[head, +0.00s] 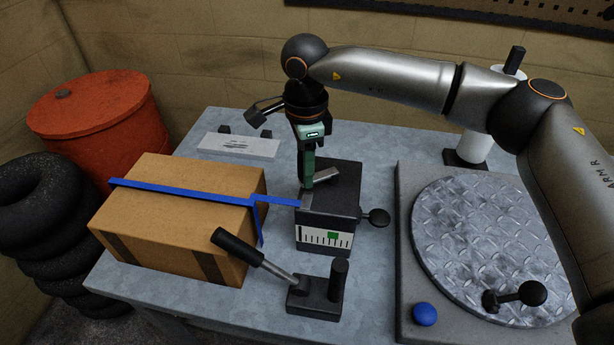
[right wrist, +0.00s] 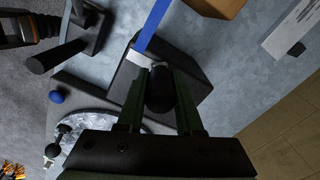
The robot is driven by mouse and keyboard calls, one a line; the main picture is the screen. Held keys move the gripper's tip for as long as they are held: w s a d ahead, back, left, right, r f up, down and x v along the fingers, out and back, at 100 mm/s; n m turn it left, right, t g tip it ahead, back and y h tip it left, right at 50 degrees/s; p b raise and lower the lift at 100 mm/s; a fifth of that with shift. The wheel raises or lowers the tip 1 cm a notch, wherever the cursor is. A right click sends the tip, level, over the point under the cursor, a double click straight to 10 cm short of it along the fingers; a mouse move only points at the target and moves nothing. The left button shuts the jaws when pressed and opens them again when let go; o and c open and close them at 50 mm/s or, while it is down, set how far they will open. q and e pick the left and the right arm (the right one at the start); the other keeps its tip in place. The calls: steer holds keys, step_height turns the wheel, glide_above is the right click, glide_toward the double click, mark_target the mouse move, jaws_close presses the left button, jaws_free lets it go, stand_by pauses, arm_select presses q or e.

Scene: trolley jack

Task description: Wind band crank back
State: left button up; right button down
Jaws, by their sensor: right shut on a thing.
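The black band tensioner box (head: 330,208) sits on the grey bench, with a white scale (head: 322,241) and a green marker on its front. A blue band (head: 190,190) runs from it across a cardboard carton (head: 190,232). My right gripper (head: 306,182) points down at the box top, beside a short metal crank arm (head: 322,176). In the right wrist view, its fingers (right wrist: 160,92) are shut around a dark rounded handle (right wrist: 160,100), apparently the crank's; the fingers hide part of it. My left gripper is not in view.
A black knob (head: 376,217) sticks out from the box's right side. A lever (head: 250,257) on a black base stands in front. To the right are a round metal turntable (head: 480,240) and a blue button (head: 425,314).

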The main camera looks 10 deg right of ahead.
steer(key=shift+s+d+n+b, duration=0.15)
steer(key=shift+s+n+b, duration=0.3)
steer(key=shift+n, duration=0.55)
steer(key=n, duration=0.1)
steer(key=s+n, duration=0.1)
steer(key=shift+s+d+n+b, duration=0.15)
steer(key=shift+d+n+b, duration=0.15)
steer(key=shift+d+b, duration=0.1)
steer(key=n, duration=0.1)
steer(key=s+d+n+b, duration=0.1)
steer(key=n, duration=0.2)
steer(key=shift+s+d, duration=0.25)
steer(key=shift+d, duration=0.1)
steer(key=shift+d+n+b, duration=0.15)
steer(key=shift+n+b, duration=0.15)
steer(key=shift+n, duration=0.3)
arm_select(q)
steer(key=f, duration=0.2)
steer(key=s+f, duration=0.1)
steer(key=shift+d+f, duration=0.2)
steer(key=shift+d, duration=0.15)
arm_select(e)
steer(key=shift+s+d, duration=0.1)
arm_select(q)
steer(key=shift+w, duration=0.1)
arm_select(e)
steer(key=shift+n, duration=0.3)
